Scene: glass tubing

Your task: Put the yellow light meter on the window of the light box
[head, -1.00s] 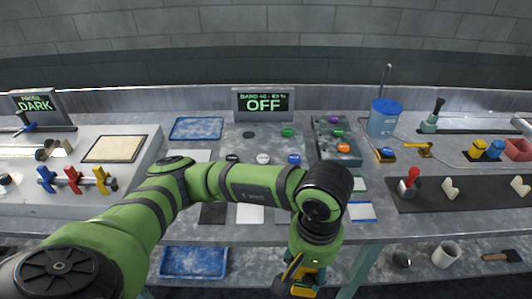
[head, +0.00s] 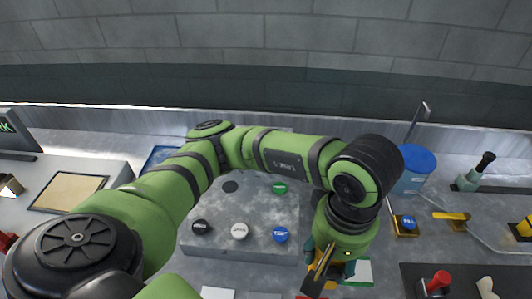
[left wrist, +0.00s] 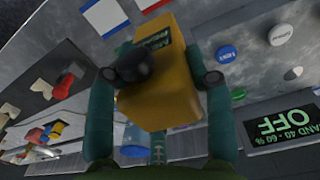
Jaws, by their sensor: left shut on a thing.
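The yellow light meter (left wrist: 180,98) is a yellow block with a dark round knob and a green-lit face. My left gripper (left wrist: 160,76) is shut on it, one teal finger on each side. In the head view my left gripper (head: 328,268) hangs low near the bottom edge, right of a grey slab (head: 255,207) with coloured discs. The meter is mostly hidden there. A framed cream square (head: 69,191) lies flat on a pale box (head: 105,172) at the left; I cannot tell whether it is the light box's window. My right gripper is out of view.
Black, white, blue (head: 280,234) and green discs sit on the slab. My arm crosses over it. A blue bucket (head: 415,172), a small blue-topped block (head: 406,225) and a yellow tool (head: 452,216) stand to the right. The OFF sign (left wrist: 288,119) shows in the wrist view.

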